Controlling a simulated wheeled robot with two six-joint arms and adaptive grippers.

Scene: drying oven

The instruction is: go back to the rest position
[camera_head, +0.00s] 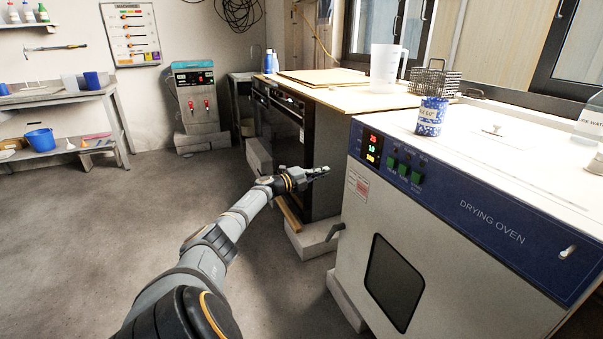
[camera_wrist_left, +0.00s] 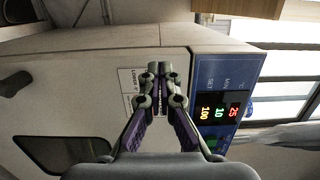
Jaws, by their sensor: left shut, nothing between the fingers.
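My left gripper (camera_head: 318,173) is in front of the drying oven (camera_head: 376,211), near its left front edge and below the blue control panel. In the left wrist view the left gripper (camera_wrist_left: 160,68) has its fingertips together with nothing between them. Behind the fingertips are the oven's pale front with a label and the lit red, green and yellow displays (camera_wrist_left: 219,112). The oven door is shut, with a dark window (camera_head: 394,283) and a handle (camera_head: 336,230) at its left. My right gripper is not in either view.
A blue-and-white container (camera_head: 431,116) stands on the oven top. A clear jug (camera_head: 386,68) and a wire basket (camera_head: 434,78) are on the counter behind. A concrete block (camera_head: 312,238) lies left of the oven. The floor at left is open.

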